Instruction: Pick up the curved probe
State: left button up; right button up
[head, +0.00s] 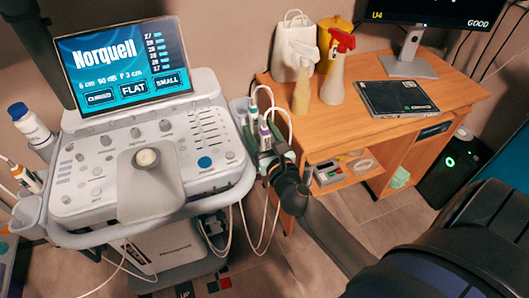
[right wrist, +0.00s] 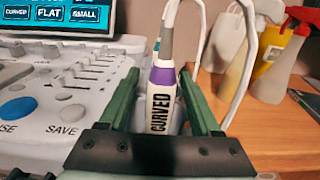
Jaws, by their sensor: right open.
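The curved probe (right wrist: 162,98) is white with a purple band, a grey top and the word CURVED down its side. It stands upright in the holder on the right side of the ultrasound cart and also shows in the head view (head: 265,136). My right gripper (head: 270,155) is open at the holder. In the right wrist view its two green fingers (right wrist: 158,90) stand on either side of the probe, with gaps visible. The probe's lower end is hidden behind the gripper body. My left gripper is not in view.
The ultrasound cart's console (head: 90,165) and its screen (head: 122,65) are left of the gripper. White cables loop around the holder. A wooden desk (head: 400,125) stands at the right, with spray bottles (head: 336,75) and a dark flat box (head: 396,98).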

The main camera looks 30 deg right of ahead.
jog(key=shift+w, duration=0.15)
grip_shut()
dwell(0.4)
dwell(1.0)
